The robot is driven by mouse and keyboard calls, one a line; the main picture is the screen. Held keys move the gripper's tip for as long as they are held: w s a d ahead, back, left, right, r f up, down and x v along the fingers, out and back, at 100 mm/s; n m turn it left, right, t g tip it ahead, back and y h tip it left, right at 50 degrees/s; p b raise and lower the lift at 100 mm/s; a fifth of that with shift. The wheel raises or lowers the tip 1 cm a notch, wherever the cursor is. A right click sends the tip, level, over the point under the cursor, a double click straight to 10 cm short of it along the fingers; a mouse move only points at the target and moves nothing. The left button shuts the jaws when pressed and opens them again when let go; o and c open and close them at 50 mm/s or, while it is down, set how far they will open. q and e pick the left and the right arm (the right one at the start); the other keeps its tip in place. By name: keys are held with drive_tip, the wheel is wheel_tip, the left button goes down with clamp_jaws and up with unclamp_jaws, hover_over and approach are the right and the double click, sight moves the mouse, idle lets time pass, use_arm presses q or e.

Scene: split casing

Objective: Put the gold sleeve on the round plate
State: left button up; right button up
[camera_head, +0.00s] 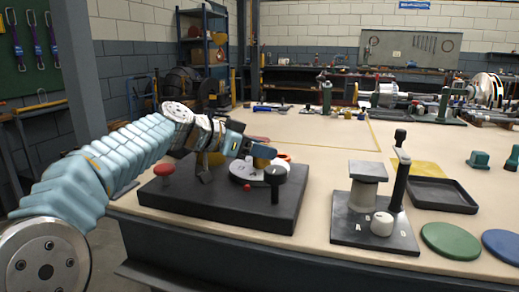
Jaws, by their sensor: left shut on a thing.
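My left gripper (250,148) reaches in from the left, above the black base (215,207) near the table's front edge. It is shut on a small gold piece, which looks like the gold sleeve (264,151); the fingers and dark parts hide some of it. A pale round plate (239,169) lies on the black base, just below the gripper. The gold piece appears over the plate's far right part; I cannot tell whether they touch. My right gripper is not in view.
A red knob (164,170) and a black-topped post (275,175) stand on the base. To the right are a fixture with a grey pedestal (367,180), a black tray (441,195), a green disc (451,240) and a blue disc (503,246). The table's middle is clear.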

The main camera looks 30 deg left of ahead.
use_arm(q)
drive_tip(key=o, duration=1.3)
drive_tip(key=shift+o, duration=0.2)
drive_tip(key=shift+r, duration=0.15)
drive_tip(key=v, duration=1.2)
drive_tip(key=shift+f+b, duration=0.2)
drive_tip(key=shift+b, duration=0.15)
